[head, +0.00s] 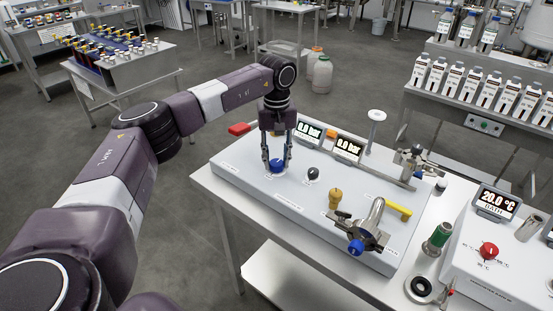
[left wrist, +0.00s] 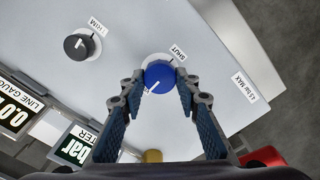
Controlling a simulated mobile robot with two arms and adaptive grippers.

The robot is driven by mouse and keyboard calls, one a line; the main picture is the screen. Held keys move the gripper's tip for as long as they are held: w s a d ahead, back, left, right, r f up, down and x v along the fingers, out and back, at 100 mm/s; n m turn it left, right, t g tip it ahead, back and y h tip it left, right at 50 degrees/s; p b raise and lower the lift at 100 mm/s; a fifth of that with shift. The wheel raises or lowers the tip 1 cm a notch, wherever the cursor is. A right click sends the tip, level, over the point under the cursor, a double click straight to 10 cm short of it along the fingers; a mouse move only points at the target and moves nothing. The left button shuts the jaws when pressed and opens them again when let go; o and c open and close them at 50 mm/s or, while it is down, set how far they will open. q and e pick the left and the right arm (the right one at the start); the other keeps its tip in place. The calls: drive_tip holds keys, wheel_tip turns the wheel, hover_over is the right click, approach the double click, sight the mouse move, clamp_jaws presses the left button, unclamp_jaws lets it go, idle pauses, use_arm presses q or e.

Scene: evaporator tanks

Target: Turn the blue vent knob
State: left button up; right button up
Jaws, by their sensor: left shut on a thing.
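The blue knob (head: 277,165) sits on the grey panel (head: 236,173) at its left part. It also shows in the left wrist view (left wrist: 158,74), with a white pointer mark and a label reading SHUT beside it. My left gripper (head: 276,161) points straight down over the knob. In the left wrist view its fingers (left wrist: 160,80) stand on both sides of the knob and are shut on it. A second blue knob (head: 356,247) is at the panel's front right, on a metal fitting. My right gripper is not in view.
A black knob (head: 313,173) stands close right of the gripper, with a brass knob (head: 335,197) and yellow handle (head: 398,211) further right. Two displays (head: 347,149) stand behind. A red part (head: 238,129) is at the back left.

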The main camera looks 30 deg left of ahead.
sight(277, 162)
use_arm(q)
drive_tip(key=shift+w+r, duration=0.1)
drive_tip(key=shift+r, duration=0.1)
idle(0.3)
drive_tip(key=o, duration=1.1)
drive_tip(key=shift+f, duration=0.1)
drive_tip(key=shift+o, duration=0.2)
wheel_tip(277, 162, up, 12)
